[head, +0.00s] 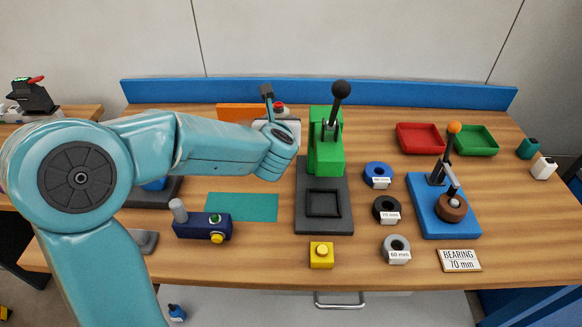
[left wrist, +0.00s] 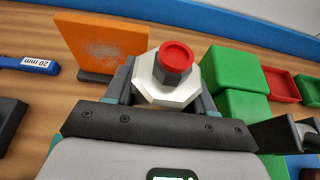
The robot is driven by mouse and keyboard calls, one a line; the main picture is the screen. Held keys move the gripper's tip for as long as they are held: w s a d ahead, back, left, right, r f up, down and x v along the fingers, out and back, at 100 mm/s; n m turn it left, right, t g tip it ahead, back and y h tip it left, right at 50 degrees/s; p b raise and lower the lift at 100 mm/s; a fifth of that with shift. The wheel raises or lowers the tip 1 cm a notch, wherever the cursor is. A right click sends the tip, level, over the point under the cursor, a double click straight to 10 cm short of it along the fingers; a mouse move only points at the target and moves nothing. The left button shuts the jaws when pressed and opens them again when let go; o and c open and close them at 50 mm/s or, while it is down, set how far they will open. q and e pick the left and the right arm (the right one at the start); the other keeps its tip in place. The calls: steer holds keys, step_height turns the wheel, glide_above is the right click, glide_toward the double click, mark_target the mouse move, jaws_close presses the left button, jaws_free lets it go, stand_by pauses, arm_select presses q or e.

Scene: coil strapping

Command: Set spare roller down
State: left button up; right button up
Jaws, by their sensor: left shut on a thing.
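My left gripper (left wrist: 165,92) is shut on a white many-sided piece with a dark hub and red top, seemingly the spare roller (left wrist: 160,91). The fingers sit on either side of it. In the head view my left gripper (head: 281,118) is at the back of the bench, left of the green press. Only the roller's red top (head: 279,106) shows clearly there; my wrist hides much of the rest. I cannot tell whether the roller touches the bench. My right gripper is not in view.
An orange panel (left wrist: 105,42) stands beside the roller; the green press (head: 326,150) is to its right. A teal mat (head: 242,207) lies in front, with a navy device (head: 203,225) nearby. Labelled rings, a blue fixture (head: 427,222), red tray (head: 420,151) and green tray (head: 487,151) occupy the right.

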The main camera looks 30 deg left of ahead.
arm_select(q)
step_height(320, 180, down, 14)
steer(key=shift+w+r+b, duration=0.1)
steer(key=shift+r+b, duration=0.05)
steer(key=shift+b, duration=0.35)
steer(key=shift+s+r, duration=0.1)
steer(key=shift+s, duration=0.1)
